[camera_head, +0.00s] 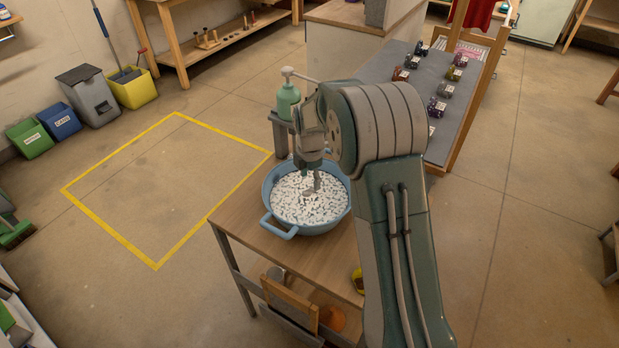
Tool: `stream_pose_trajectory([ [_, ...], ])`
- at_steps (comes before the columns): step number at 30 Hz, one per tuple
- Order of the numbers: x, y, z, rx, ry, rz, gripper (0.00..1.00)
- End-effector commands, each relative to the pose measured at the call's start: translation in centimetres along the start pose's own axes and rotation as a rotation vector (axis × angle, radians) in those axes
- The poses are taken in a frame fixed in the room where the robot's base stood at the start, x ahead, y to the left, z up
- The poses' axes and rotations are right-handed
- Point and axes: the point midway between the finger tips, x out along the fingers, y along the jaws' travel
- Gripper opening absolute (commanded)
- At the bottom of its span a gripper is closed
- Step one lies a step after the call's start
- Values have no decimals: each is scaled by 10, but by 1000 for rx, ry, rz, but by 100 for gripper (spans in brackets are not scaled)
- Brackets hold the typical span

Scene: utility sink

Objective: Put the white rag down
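My gripper (313,185) points down over a blue two-handled basin (283,233) on a wooden table (243,208). The basin is filled with a white, speckled mass (298,205). The gripper's fingertips are at or just above this white mass; I cannot tell whether they touch it. The fingers are small and partly merged with the white behind them, so their opening is unclear. I cannot make out a separate white rag, in the gripper or elsewhere. My arm hides the right part of the table.
A green pump bottle (288,101) stands behind the basin. A grey-topped bench (420,100) with several small items stands at the back right. Yellow tape (118,236) outlines empty floor at left. Green (30,139), blue (60,121) and grey (90,97) bins line the wall.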

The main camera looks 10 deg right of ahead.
Motion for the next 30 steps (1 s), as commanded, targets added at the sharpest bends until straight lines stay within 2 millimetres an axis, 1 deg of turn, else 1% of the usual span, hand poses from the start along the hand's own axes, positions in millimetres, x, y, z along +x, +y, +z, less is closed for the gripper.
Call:
stream_pose_trajectory([
  [5, 0, 1, -2, -1, -1, 0, 73],
  [17, -1, 0, 1, 0, 1, 1, 73],
  [20, -11, 1, 0, 0, -1, 3, 73],
  [30, -55, 1, 0, -1, -1, 3, 73],
])
